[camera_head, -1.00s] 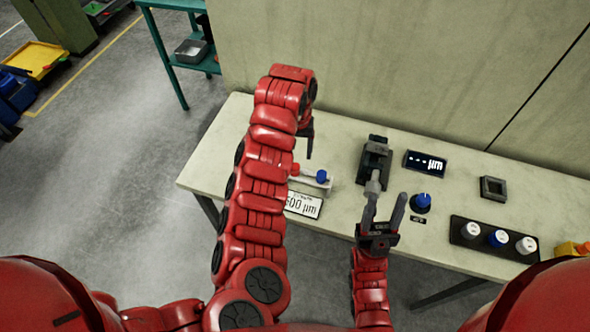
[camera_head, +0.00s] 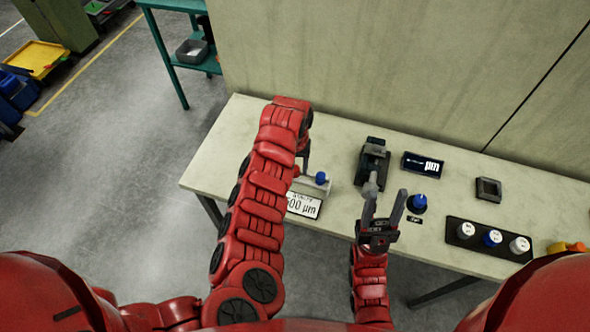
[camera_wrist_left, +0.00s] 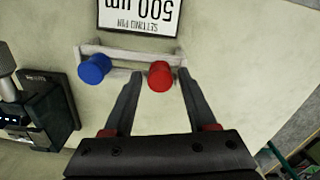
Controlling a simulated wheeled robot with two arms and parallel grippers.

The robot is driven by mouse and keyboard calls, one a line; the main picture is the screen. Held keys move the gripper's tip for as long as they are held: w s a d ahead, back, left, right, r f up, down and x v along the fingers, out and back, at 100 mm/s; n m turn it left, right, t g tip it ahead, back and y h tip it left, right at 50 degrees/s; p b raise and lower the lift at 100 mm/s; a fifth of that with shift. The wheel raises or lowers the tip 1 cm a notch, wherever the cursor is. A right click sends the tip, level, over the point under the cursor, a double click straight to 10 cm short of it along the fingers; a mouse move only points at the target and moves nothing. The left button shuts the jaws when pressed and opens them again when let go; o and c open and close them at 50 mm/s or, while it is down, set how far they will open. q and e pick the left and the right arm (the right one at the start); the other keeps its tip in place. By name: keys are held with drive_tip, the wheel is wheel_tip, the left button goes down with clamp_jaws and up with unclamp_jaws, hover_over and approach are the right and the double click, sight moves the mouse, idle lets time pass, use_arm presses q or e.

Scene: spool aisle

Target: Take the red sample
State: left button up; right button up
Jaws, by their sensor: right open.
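The red sample (camera_wrist_left: 160,76) sits in a pale rack (camera_wrist_left: 130,54) beside a blue sample (camera_wrist_left: 95,68) in the left wrist view. My left gripper (camera_wrist_left: 158,84) is open, with its fingertips on either side of the red sample and visible gaps to it. In the head view my left gripper (camera_head: 304,158) is largely hidden by its arm, and the red sample cannot be made out clearly there. The blue sample (camera_head: 320,178) shows at the rack's right end. My right gripper (camera_head: 386,207) is open and empty over the table's front edge.
A "500 µm" setting pin card (camera_head: 303,205) lies in front of the rack. A dark gauge device (camera_head: 373,162), a small display (camera_head: 422,164), a blue knob (camera_head: 417,203), a square block (camera_head: 488,189) and a black tray of capped samples (camera_head: 485,248) stand to the right.

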use_arm(q)
clamp_jaws()
drive_tip(key=shift+r, duration=0.1)
